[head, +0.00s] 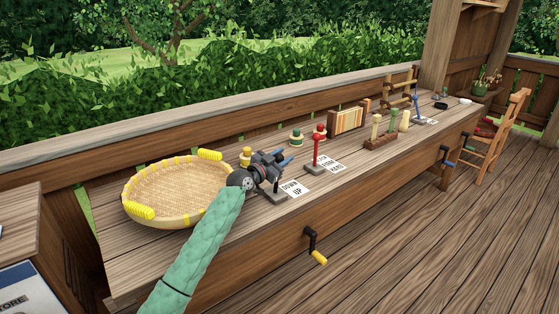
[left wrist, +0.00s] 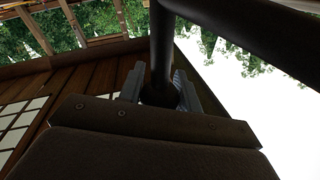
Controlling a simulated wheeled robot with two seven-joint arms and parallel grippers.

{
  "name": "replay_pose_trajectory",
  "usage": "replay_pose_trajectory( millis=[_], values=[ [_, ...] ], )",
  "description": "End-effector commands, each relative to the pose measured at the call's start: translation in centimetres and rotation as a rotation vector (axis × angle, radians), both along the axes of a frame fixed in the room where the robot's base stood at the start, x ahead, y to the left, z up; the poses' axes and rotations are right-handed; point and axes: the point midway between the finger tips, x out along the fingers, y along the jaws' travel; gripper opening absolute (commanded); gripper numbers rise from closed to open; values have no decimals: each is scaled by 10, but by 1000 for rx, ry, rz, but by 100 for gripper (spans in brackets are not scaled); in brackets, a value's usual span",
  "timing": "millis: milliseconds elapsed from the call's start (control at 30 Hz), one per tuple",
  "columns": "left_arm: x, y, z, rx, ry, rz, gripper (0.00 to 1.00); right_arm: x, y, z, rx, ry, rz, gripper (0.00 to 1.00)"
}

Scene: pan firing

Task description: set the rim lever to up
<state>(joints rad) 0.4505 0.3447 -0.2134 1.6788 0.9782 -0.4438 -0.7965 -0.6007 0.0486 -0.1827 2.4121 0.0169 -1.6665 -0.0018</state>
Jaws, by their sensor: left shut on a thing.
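The rim lever is a dark lever on a small grey base (head: 274,198), beside a white card (head: 294,188) marked DOWN and UP. Its short dark shaft (head: 276,186) shows just above the base. The upper part is hidden behind my left gripper (head: 284,161), which is at the lever's top. In the left wrist view a dark rod (left wrist: 162,45) stands between the two grey fingers of my left gripper (left wrist: 160,92), which is shut on it. The lever's exact tilt is hard to tell. My right gripper is not in view.
A woven basket with yellow handles (head: 180,190) stands left of my gripper. A red lever (head: 316,150) with its own card stands to the right. Several blocks and a wooden rack (head: 350,117) are farther along the bench. A yellow-handled crank (head: 312,243) sticks out in front.

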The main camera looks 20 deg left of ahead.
Motion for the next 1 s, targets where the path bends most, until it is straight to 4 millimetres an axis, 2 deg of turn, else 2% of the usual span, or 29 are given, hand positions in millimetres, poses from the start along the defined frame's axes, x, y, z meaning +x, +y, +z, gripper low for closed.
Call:
replay_pose_trajectory(
  millis=[133, 500, 1000],
  values=[
    [-5, -6, -3, 4, -3, -2, 0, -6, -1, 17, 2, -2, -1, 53],
    [-12, -16, -5, 2, 0, -3, 0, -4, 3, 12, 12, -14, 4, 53],
    [-14, -19, -6, 3, 1, -2, 0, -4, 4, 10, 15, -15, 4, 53]
  ],
)
